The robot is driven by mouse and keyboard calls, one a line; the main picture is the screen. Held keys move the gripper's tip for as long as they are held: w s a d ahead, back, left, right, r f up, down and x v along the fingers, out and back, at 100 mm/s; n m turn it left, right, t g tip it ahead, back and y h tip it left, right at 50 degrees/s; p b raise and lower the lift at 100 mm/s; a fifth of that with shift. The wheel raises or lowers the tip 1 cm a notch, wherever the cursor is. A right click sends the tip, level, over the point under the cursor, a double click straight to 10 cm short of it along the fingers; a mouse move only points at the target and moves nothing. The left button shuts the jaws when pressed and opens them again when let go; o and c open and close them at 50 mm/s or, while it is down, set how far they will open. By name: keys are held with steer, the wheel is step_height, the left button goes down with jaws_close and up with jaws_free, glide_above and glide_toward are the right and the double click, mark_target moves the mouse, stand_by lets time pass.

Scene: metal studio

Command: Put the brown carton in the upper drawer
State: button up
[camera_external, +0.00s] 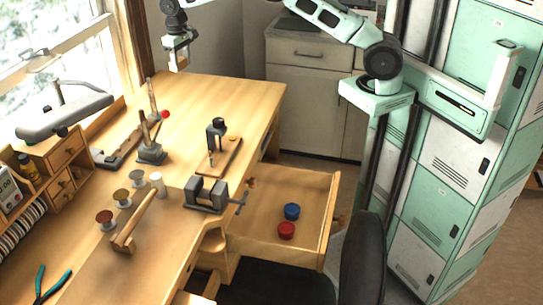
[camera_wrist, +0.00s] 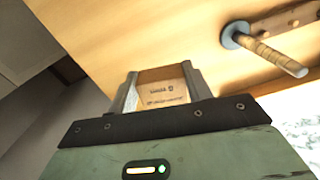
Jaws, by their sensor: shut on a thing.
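My gripper (camera_external: 178,58) hangs at the top left of the outside view, above the far end of the wooden workbench. In the wrist view its two fingers (camera_wrist: 162,82) are shut on the brown carton (camera_wrist: 165,92), a small box with dark print on its face. I cannot make out the carton clearly in the outside view. An open wooden drawer (camera_external: 262,238) sticks out from the bench's right side, below the top. A blue round thing (camera_external: 292,211) and a red round thing (camera_external: 286,230) lie in it. My gripper is well away from the drawer.
A grey vise (camera_external: 208,195) sits at the bench edge beside the drawer. A small press on a wooden board (camera_external: 219,158), a hammer (camera_external: 133,222) and several spools stand on the bench. A dark chair (camera_external: 362,260) stands in front of the drawer. The bench's far right is clear.

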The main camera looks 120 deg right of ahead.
step_height(320, 180, up, 4)
steer(key=shift+f, duration=0.15)
steer(key=a+r+n, duration=0.1)
steer(key=a+r, duration=0.2)
steer(key=a, duration=2.4)
steer(key=n, duration=0.1)
glide_above(301, 200)
step_height(301, 200, down, 4)
steer(key=r, duration=0.1)
steer(key=shift+f+p, duration=1.2)
steer(key=shift+f, duration=16.65)
steer(key=shift+s+f, duration=0.1)
